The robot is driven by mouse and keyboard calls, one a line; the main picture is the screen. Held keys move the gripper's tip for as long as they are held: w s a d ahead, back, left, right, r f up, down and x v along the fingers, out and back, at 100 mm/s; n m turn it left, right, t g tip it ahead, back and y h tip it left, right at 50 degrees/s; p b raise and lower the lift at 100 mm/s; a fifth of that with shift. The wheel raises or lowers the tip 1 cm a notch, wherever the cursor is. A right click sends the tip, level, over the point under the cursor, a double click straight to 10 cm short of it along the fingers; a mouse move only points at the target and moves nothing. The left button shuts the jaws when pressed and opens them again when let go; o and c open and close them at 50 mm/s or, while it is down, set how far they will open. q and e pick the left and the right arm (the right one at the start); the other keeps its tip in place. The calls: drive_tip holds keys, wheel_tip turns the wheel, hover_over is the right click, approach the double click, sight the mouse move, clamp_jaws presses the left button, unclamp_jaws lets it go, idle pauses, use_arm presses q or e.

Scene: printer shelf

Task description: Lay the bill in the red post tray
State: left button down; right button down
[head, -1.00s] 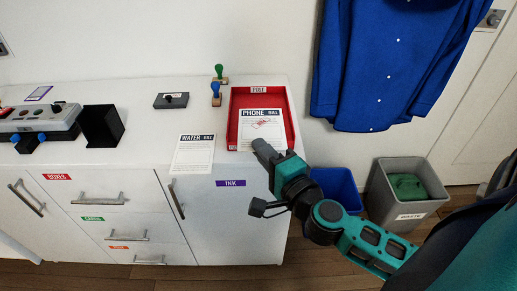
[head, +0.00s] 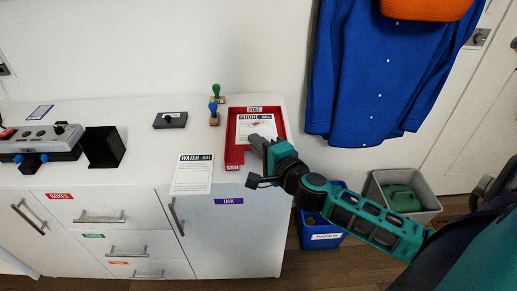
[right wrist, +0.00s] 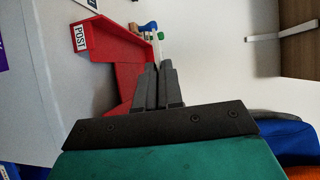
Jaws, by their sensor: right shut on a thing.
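The red post tray (head: 232,156) stands at the right end of the counter, and its POST label shows at its back edge. My right gripper (head: 254,140) reaches in from the right and is shut on the phone bill (head: 254,122), a white sheet with a dark heading. In the head view the bill overlaps the tray's inside; whether it touches the floor is unclear. In the right wrist view, a thin pale edge (right wrist: 157,48) stands out between my closed fingers, beside the red tray (right wrist: 115,47). My left gripper is out of view.
The water bill (head: 193,174) lies on the counter left of the tray. Green and blue stamps (head: 214,108) stand behind it, and a dark ink pad (head: 170,120) lies further left. A blue bin (head: 320,236) and a grey bin (head: 415,207) stand on the floor to the right.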

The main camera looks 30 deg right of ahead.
drive_tip(key=shift+w+d+r, duration=0.2)
drive_tip(key=shift+w+d, duration=0.1)
drive_tip(key=shift+w, duration=0.15)
drive_tip(key=shift+w+d+f, duration=0.15)
drive_tip(key=shift+w+f, duration=0.05)
drive_tip(key=shift+f, duration=0.05)
drive_tip(key=shift+m+g, duration=0.3)
drive_tip(key=shift+g, duration=0.3)
drive_tip(key=shift+w+d+f+p, duration=0.15)
drive_tip(key=shift+w+f+p, duration=0.15)
drive_tip(key=shift+f, duration=0.35)
drive_tip(key=shift+w+d+f+p, duration=0.15)
drive_tip(key=shift+w+f+p, duration=0.15)
drive_tip(key=shift+f, duration=0.4)
drive_tip(key=shift+w+d+f+p, duration=0.2)
drive_tip(key=shift+f+p, duration=0.1)
drive_tip(key=shift+f, duration=0.35)
drive_tip(key=c, duration=1.2)
unclamp_jaws()
drive_tip(key=shift+s, duration=0.15)
